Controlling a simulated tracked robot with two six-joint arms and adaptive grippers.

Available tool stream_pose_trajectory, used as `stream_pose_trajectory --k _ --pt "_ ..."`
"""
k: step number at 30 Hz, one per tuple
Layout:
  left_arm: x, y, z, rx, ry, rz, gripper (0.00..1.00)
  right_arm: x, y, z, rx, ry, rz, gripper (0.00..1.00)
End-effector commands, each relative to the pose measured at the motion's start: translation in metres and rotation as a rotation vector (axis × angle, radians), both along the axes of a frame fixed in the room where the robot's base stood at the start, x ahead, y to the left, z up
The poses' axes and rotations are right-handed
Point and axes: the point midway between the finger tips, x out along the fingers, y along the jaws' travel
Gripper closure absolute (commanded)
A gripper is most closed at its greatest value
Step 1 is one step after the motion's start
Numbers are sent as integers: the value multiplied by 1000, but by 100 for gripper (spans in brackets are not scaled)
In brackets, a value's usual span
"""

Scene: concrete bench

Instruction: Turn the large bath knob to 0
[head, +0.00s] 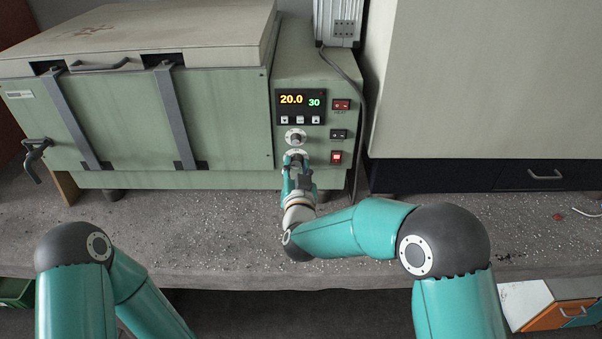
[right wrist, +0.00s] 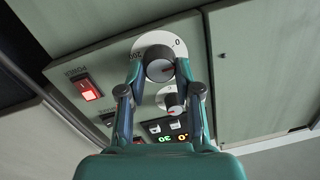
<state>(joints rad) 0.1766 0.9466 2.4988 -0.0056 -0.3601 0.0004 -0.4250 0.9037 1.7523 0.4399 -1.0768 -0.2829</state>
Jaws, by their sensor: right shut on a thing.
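The large bath knob (right wrist: 160,66) is dark with a grey cap and sits on a white dial marked 0 and 200. My right gripper (head: 298,168) is shut on this knob, low on the green bath's control panel (head: 314,72). In the right wrist view its two fingers (right wrist: 160,72) stand on either side of the knob. In the head view the gripper hides much of the knob. My left gripper is out of the picture.
A smaller knob (head: 296,136) is just above the large one. The display (head: 301,100) reads 20.0 and 30. A lit red power switch (head: 336,157) is to the right, near a hanging cable (head: 357,110). The gritty bench (head: 200,225) in front is clear.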

Motion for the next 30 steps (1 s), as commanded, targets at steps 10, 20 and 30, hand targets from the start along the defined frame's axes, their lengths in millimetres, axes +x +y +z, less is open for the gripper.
stream_pose_trajectory --k 10,20,30 --pt "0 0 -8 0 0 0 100 -1 2 -7 -304 17 4 100" --pt "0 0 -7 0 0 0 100 -1 2 -7 -472 17 5 100" --pt "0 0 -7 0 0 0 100 -1 3 -8 -511 19 5 100"
